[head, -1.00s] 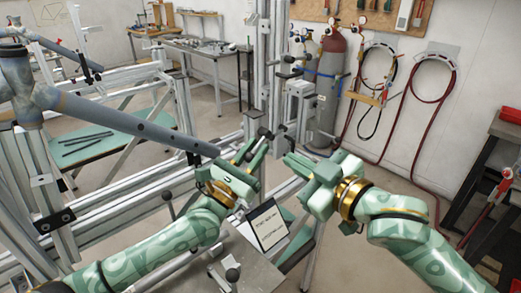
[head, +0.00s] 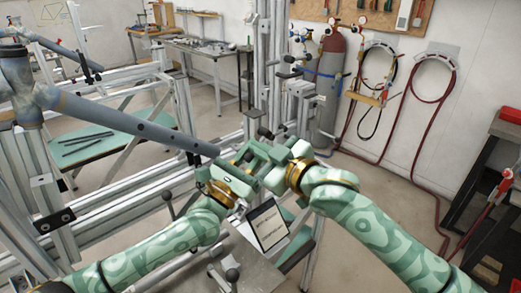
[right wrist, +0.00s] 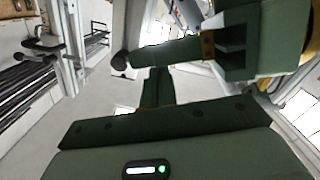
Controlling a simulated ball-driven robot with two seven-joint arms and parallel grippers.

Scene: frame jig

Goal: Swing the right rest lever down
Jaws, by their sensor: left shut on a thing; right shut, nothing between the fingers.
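A black-knobbed lever (head: 265,132) stands at the frame's upright in the middle of the head view; a black knob (right wrist: 119,61) also shows in the right wrist view, at the tip of the left gripper's finger. My left gripper (head: 257,150) is shut just below the knob; its fingers hide the gripped part, which appears to be the lever. My right gripper (head: 270,177) is shut and empty, close beside the left one; whether they touch is unclear. Its fingers (right wrist: 157,88) point toward the left gripper in the wrist view.
A grey-blue tube (head: 130,122) runs along the frame and ends close to my left gripper. A tablet (head: 268,225) stands below both grippers. Aluminium uprights (head: 262,75) rise behind them. A gas cylinder (head: 331,90) stands by the wall.

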